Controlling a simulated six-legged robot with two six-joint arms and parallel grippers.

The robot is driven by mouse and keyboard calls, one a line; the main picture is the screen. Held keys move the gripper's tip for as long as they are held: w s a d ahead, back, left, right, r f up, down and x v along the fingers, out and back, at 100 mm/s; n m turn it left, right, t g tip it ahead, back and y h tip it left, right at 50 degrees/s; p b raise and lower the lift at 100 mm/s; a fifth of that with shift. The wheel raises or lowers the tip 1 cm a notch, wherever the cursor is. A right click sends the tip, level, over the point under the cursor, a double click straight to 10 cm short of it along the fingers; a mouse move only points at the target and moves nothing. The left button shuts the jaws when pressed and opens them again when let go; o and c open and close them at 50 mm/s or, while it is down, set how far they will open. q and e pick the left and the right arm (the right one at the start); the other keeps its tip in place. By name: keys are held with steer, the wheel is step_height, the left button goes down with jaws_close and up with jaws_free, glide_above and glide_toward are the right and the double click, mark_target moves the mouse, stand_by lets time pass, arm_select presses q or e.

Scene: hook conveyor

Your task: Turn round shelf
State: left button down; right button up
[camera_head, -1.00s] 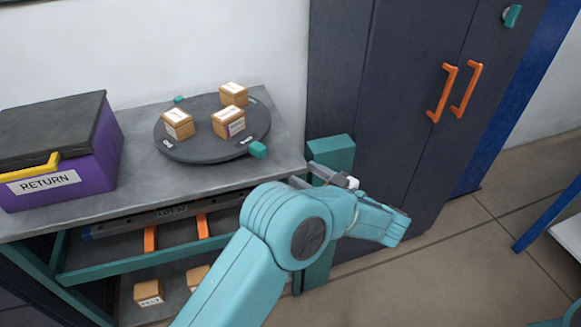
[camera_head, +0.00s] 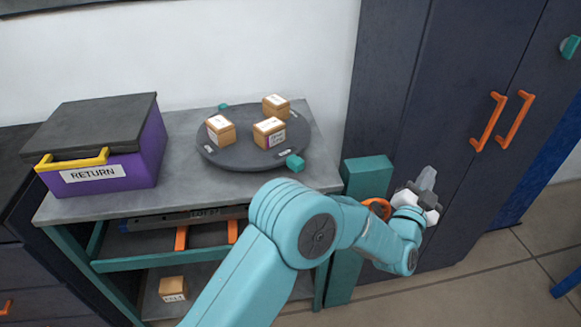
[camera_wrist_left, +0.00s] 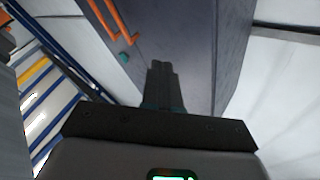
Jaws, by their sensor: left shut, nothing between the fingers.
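The round shelf (camera_head: 240,155) is a dark disc on the grey table top (camera_head: 90,208). Three small cardboard boxes stand on it: one at the left (camera_head: 221,131), one at the back (camera_head: 276,107) and one at the front right (camera_head: 269,132). A teal knob (camera_head: 295,162) sticks out at its front right rim, and another (camera_head: 223,107) shows at the back. My left gripper (camera_head: 427,178) is to the right of the table, in front of the dark cabinet, apart from the shelf. It is shut and empty. In the left wrist view its fingers (camera_wrist_left: 160,82) show dark against the cabinet. My right gripper is not in view.
A purple RETURN box (camera_head: 128,168) with a yellow handle stands left of the round shelf. A teal post (camera_head: 367,178) rises at the table's right end. The tall cabinet (camera_head: 450,60) has orange handles (camera_head: 488,122). A box (camera_head: 173,289) lies on the lower shelf.

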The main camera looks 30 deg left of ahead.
arm_select(q)
steer(key=s+a+f+m+g+h+p, duration=0.2)
steer(key=s+a+m+g+h+p, duration=0.3)
steer(key=s+a+m+g+h, duration=0.85)
steer(key=m+t+y+p, duration=0.2)
steer(key=t+y+p, duration=0.35)
steer(key=y, duration=0.45)
glide_toward(296, 168)
steer(key=shift+g, duration=0.5)
steer(key=p+x, duration=0.1)
steer(key=x, duration=0.4)
steer(key=shift+w+r+p, duration=0.1)
steer(key=shift+w+p, duration=0.05)
steer(key=shift+p, duration=0.25)
steer(key=shift+w+d, duration=0.15)
steer(key=shift+w, duration=0.45)
